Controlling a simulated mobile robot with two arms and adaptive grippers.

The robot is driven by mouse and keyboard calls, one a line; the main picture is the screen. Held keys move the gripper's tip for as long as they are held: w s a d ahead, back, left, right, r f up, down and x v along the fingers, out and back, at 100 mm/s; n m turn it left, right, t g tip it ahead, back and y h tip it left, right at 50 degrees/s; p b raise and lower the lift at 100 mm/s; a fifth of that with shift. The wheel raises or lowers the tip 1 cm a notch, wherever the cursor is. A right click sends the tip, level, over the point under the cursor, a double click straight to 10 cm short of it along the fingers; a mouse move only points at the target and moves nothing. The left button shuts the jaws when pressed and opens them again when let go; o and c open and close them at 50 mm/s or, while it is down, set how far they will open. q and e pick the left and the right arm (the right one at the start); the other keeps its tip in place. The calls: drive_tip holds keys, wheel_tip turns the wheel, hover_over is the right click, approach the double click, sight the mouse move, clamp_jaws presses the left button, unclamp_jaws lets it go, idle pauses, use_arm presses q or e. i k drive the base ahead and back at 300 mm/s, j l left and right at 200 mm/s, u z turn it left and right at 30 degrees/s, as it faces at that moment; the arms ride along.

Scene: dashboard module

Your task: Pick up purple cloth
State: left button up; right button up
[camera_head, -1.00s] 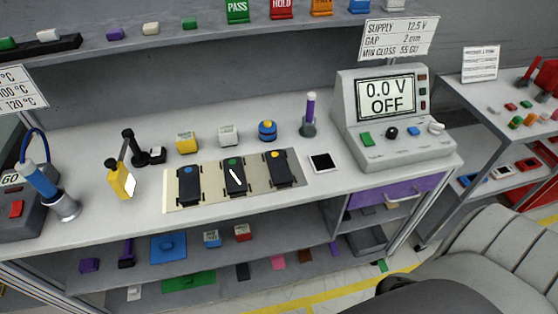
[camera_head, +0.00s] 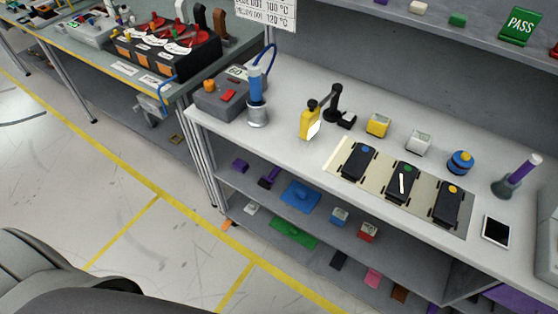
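Several purple items show in the head view. A small flat purple piece (camera_head: 432,308) lies on the lowest shelf at the bottom edge, in a row with a brown piece (camera_head: 399,293), a pink piece (camera_head: 373,277) and a black piece (camera_head: 338,260); it looks like a cloth but is partly cut off. A purple block (camera_head: 239,166) and a dark purple tool (camera_head: 270,178) sit on the shelf under the bench top at the left. Neither of my grippers is in view.
The bench top (camera_head: 290,75) overhangs the shelves and carries a beige mat (camera_head: 340,155) with three dark modules. A blue-handled tool (camera_head: 256,97) stands at its left end. A second bench (camera_head: 185,90) stands back left. Open floor (camera_head: 130,225) lies at left.

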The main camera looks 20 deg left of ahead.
sight(242, 166)
drive_tip(key=i+j+z, duration=0.2)
drive_tip(key=j, duration=0.75)
drive_tip(key=j+z, duration=0.2)
drive_tip(key=j, duration=0.7)
